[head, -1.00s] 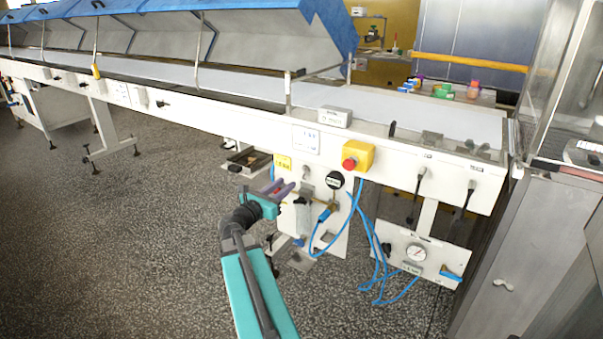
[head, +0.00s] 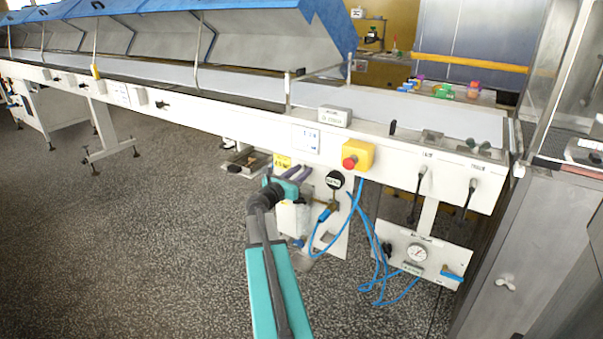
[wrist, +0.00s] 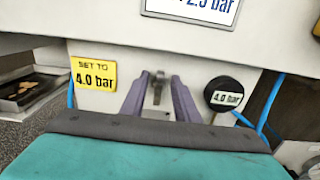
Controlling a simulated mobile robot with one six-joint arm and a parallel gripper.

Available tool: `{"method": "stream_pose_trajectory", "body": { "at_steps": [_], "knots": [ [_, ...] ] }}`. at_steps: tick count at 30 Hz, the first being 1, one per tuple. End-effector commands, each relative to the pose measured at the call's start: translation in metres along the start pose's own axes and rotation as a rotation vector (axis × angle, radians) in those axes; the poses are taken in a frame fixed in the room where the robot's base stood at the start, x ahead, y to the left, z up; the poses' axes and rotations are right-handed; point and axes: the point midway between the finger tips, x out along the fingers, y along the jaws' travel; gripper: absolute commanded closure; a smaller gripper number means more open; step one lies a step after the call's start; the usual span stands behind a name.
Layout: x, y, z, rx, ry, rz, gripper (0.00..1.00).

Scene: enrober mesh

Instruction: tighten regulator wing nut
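My gripper (wrist: 158,80) is open in the wrist view, its two purple-grey fingers pointing at the white panel. A small grey metal part (wrist: 157,90), likely the regulator wing nut, shows in the gap between the fingertips. I cannot tell whether it is between them in depth or touched. A black round gauge (wrist: 224,94) marked 4.0 bar is just to the right. A yellow label (wrist: 93,72) reading "SET TO 4.0 bar" is to the left. In the head view my gripper (head: 302,174) is left of the gauge (head: 334,180) and hides the wing nut.
A yellow box with a red button (head: 357,155) sits above right of the gauge. Blue hoses (head: 369,245) hang below it. A lower panel with a dial (head: 417,253) is to the right, beside a grey cabinet (head: 530,230). The floor at left is open.

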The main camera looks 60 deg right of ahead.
Motion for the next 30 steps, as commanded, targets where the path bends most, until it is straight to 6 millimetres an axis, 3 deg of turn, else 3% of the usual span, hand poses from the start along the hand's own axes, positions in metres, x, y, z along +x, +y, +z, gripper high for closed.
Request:
{"method": "stream_pose_trajectory", "body": {
  "at_steps": [10,15,30],
  "knots": [
    [0.002,-0.0001,0.0001,0.0,0.0,0.0,0.72],
    [0.0018,0.0,0.0001,0.0,0.0,0.0,1.0],
    [0.0018,-0.0006,-0.0022,0.019,0.003,0.0,1.0]
  ]
}}
